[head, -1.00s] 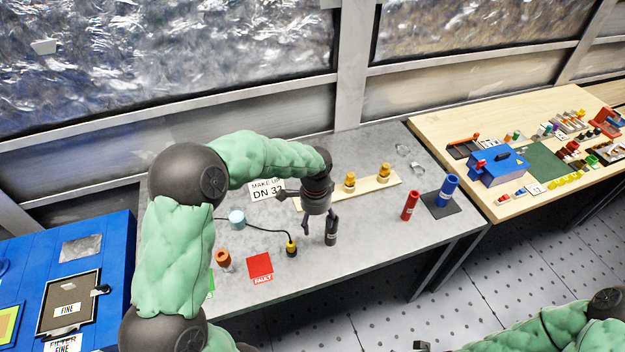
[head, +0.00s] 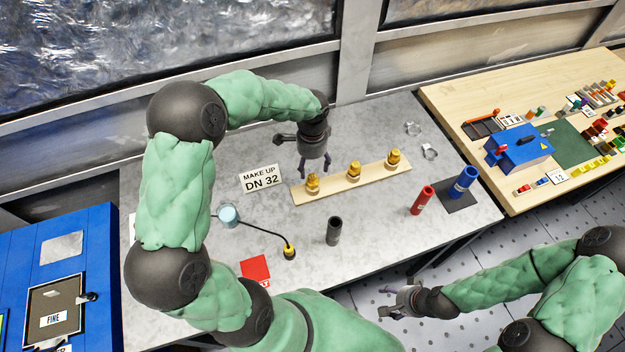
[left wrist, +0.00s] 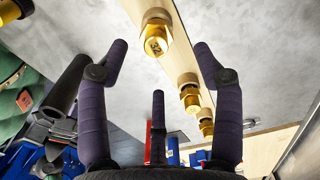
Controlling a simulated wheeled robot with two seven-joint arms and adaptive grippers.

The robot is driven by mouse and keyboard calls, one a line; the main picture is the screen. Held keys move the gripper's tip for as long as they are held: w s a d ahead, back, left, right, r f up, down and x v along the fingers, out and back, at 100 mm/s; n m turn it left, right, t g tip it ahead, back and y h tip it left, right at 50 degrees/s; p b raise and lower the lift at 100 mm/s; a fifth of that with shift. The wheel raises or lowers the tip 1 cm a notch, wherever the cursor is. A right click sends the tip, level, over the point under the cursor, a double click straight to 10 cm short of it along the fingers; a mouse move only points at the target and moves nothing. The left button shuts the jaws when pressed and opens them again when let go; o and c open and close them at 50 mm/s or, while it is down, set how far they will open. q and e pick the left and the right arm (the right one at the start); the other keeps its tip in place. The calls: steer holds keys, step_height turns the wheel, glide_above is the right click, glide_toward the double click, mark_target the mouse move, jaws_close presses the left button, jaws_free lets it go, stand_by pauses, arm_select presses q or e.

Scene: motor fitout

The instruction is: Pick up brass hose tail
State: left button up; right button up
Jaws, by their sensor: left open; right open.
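Three brass hose tails stand in a row on a light wooden strip (head: 333,184): the left one (head: 312,182), the middle one (head: 353,170) and the right one (head: 394,159). My left gripper (head: 315,166) is open and empty, fingers pointing down, close above and behind the left hose tail. In the left wrist view one hose tail (left wrist: 156,35) shows just beyond the gap between the fingers (left wrist: 160,58), untouched; two more (left wrist: 190,95) are further along the strip. My right gripper (head: 400,299) is open and empty, out past the bench's front edge.
A black cylinder (head: 334,231), a red cylinder (head: 422,200) and a blue cylinder (head: 464,182) stand on the grey bench. A "MAKE UP DN 32" sign (head: 261,179), a corded yellow-black piece (head: 290,252) and metal clamps (head: 430,151) also lie there.

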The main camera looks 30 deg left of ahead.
mark_target(313, 176)
arm_select(q)
step_height(313, 176, down, 3)
steer(key=shift+f, duration=0.1)
steer(key=f, duration=0.2)
steer(key=f+b, duration=0.1)
steer(key=f, duration=0.2)
steer(key=shift+s+d, duration=0.15)
steer(key=shift+d, duration=0.05)
steer(key=c, duration=1.2)
